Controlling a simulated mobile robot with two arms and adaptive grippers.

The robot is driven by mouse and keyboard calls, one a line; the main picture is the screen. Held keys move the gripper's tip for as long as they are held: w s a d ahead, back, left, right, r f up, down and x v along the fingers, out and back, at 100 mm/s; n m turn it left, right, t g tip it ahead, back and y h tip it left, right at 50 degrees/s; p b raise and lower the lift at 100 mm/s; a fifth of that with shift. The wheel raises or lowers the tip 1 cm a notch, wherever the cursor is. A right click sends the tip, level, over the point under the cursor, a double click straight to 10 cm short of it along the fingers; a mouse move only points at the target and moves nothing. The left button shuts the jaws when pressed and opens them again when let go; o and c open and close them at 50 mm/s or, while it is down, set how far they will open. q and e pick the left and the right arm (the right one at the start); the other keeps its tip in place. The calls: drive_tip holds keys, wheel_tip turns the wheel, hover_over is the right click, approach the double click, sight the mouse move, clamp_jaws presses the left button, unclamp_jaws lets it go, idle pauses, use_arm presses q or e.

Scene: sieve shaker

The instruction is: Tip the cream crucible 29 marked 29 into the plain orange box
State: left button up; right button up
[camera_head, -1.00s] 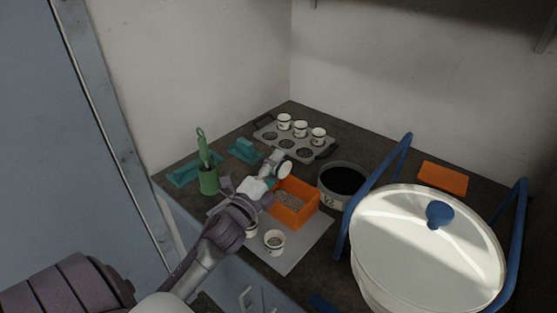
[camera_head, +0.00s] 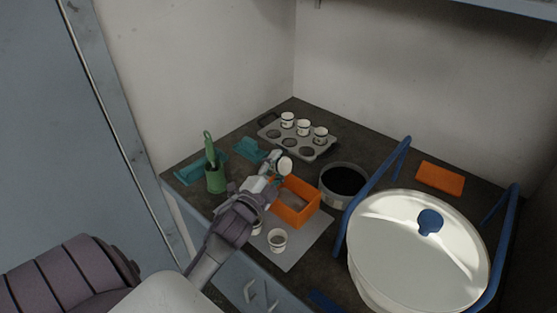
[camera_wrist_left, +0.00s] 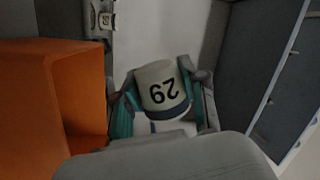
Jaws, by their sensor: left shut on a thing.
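The cream crucible 29 (camera_head: 285,166) is held in my left gripper (camera_head: 272,168), near the back left corner of the plain orange box (camera_head: 298,213) in the head view. In the left wrist view the crucible (camera_wrist_left: 160,85) sits between the two fingers of my gripper (camera_wrist_left: 163,105). Its black 29 reads upside down there. The orange box (camera_wrist_left: 50,100) is at the left of that view, apart from the crucible. Grey material (camera_head: 294,200) shows inside the box in the head view. The crucible's contents cannot be made out. My right gripper is not in view.
A muffin-like tray (camera_head: 315,150) with three cream crucibles is behind. Another crucible (camera_head: 278,240) stands on the grey mat (camera_head: 295,250) in front. A dark-centred round sieve (camera_head: 344,184) and a large white-lidded pan (camera_head: 410,255) are right. A green holder (camera_head: 215,180) is left.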

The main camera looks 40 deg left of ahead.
use_arm(q)
drive_tip(key=n+p, duration=0.1)
drive_tip(key=p, duration=0.1)
drive_tip(key=n+p, duration=0.2)
drive_tip(key=shift+r+g, duration=0.3)
drive_tip(key=shift+g, duration=0.1)
drive_tip(key=shift+n+p, duration=0.6)
drive_tip(key=shift+f+y, duration=0.15)
drive_tip(key=shift+y, duration=0.15)
drive_tip(key=shift+f+n, duration=0.15)
drive_tip(key=shift+n, duration=0.15)
